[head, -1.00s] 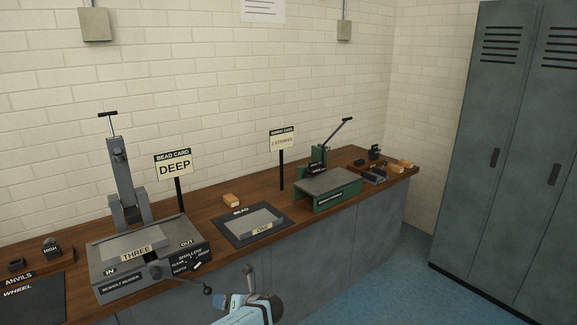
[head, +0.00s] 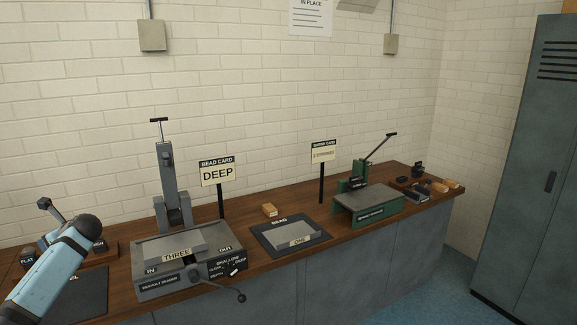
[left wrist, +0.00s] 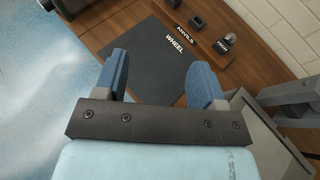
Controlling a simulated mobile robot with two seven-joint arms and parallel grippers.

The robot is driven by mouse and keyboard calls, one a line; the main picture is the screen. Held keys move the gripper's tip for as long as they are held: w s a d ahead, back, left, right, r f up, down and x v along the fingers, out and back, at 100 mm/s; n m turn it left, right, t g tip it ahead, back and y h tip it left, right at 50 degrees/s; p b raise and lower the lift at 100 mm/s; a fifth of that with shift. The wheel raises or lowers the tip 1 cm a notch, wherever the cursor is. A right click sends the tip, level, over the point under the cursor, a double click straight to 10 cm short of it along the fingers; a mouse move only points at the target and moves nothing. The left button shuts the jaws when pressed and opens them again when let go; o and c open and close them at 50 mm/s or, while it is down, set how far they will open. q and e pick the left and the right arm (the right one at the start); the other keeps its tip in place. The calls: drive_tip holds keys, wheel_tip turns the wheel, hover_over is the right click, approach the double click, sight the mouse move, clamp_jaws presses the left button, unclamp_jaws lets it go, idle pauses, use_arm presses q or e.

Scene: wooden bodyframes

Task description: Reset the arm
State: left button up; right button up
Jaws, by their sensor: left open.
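My left arm (head: 55,268) comes in from the lower left in the head view, over the left end of the bench. I cannot make out its fingertips there. In the left wrist view my left gripper (left wrist: 160,66) is open. Its two blue fingers stand apart with nothing between them, above the dark WHEEL mat (left wrist: 145,60). My right gripper is out of view.
On the wooden bench stand a grey bead machine (head: 180,265), a BEAD mat (head: 262,238) with a plate, and a green press (head: 368,205). The anvils rack (left wrist: 200,30) is beyond the WHEEL mat. Grey lockers (head: 535,170) stand at right.

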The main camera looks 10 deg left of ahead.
use_arm(q)
wheel_tip(320, 180, up, 3)
drive_tip(key=s+a, duration=0.2)
drive_tip(key=a, duration=0.1)
drive_tip(key=w+d+r+n+t+h, duration=0.5)
drive_tip(key=w+d+n+t+h, duration=0.3)
drive_tip(key=w+d+n+t, duration=0.6)
drive_tip(key=s+d+f+h, duration=0.1)
drive_tip(key=s+d+f, duration=0.1)
drive_tip(key=d+f, duration=0.3)
drive_tip(key=s+d+f+n+g+h, duration=0.1)
drive_tip(key=s+d+f, duration=0.15)
drive_tip(key=f, duration=0.45)
drive_tip(key=s+d+f+h, duration=0.1)
drive_tip(key=s+d+f, duration=0.1)
drive_tip(key=d+f, duration=0.3)
drive_tip(key=s+d+f+n+g+h, duration=0.1)
drive_tip(key=s+d+f+g+h, duration=0.1)
drive_tip(key=s+d+f, duration=0.95)
drive_tip(key=s+d+f+g+h, duration=0.25)
drive_tip(key=s+d+f, duration=0.8)
drive_tip(key=s, duration=0.55)
drive_tip(key=s+d+n, duration=0.1)
drive_tip(key=s+d, duration=0.6)
drive_tip(key=s, duration=0.4)
wheel_tip(320, 180, up, 8)
drive_tip(key=p, duration=0.7)
drive_tip(key=shift+h, duration=0.35)
